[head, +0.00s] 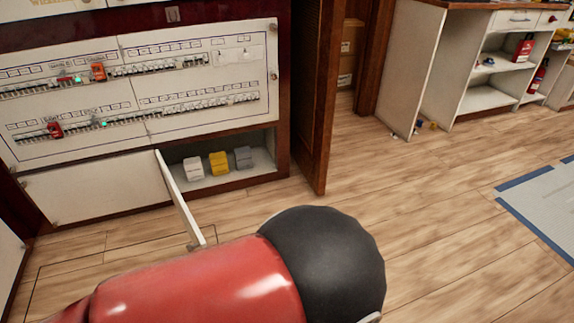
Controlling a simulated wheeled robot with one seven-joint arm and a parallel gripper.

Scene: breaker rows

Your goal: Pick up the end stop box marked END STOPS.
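Three small boxes stand side by side in the open low compartment under the breaker panel: a white box (193,168), a yellow box (219,164) and a grey box (244,157). Their markings are too small to read, so I cannot tell which one is marked END STOPS. My red and black arm fills the lower middle of the head view, in front of the compartment. My gripper is not in view.
The compartment's door (180,199) stands open, jutting toward me left of the boxes. The breaker panel (140,95) is above. A brown wooden upright (318,100) stands to the right. Open floor (430,200) lies right of my arm; a shelf unit (490,70) stands behind.

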